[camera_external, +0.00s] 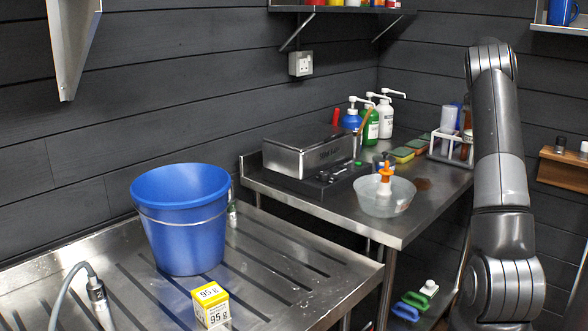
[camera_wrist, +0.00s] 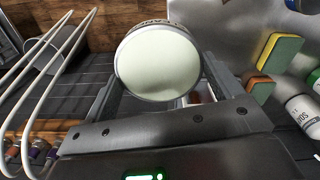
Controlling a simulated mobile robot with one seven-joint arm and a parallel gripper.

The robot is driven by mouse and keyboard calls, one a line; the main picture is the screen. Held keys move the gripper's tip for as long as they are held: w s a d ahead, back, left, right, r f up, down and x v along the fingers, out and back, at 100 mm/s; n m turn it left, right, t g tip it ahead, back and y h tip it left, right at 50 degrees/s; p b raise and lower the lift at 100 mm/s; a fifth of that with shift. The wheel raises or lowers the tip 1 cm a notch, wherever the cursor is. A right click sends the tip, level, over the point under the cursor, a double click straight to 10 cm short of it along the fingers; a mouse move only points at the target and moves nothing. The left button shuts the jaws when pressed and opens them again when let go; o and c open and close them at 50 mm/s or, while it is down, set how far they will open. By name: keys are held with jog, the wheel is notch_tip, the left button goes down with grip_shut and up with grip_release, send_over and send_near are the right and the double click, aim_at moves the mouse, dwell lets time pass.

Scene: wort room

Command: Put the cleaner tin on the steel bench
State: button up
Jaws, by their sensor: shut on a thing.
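A round tin with a pale greenish-white end (camera_wrist: 158,62), which I take to be the cleaner tin, is in the wrist view. A strip of lettering shows at its upper edge. My gripper (camera_wrist: 160,75) is shut on it, one finger on each side. In the external view the hand and the tin cannot be made out; my arm links stand at the right. The steel bench (camera_external: 425,215) is behind the draining surface, and bare grey metal, probably its top, shows in the wrist view (camera_wrist: 225,25).
The bench carries a steel box (camera_external: 305,158), a clear bowl (camera_external: 370,205), pump bottles (camera_external: 386,118), sponges (camera_external: 408,152) and a white rack (camera_external: 437,152). Its front right corner is clear. A blue bucket (camera_external: 182,230) and a yellow box (camera_external: 211,305) stand on the ribbed steel drainer (camera_external: 275,295).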

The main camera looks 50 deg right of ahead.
jog(key=f, duration=0.2)
jog(key=w+f, duration=0.1)
jog(key=f, duration=0.1)
jog(key=shift+w+a+f, duration=0.1)
jog(key=shift+f, duration=0.05)
jog(key=w+f, duration=0.2)
jog(key=w, duration=0.1)
jog(key=w+f, duration=0.2)
jog(key=w, duration=0.2)
jog(key=w+a+f, duration=0.1)
jog(key=w+f, duration=0.1)
jog(key=w, duration=0.1)
jog(key=shift+w+f, duration=0.3)
jog(key=shift+w, duration=0.05)
jog(key=shift+f, duration=1.9)
jog(key=shift+f, duration=0.15)
jog(key=o, duration=1)
jog(key=shift+o, duration=0.2)
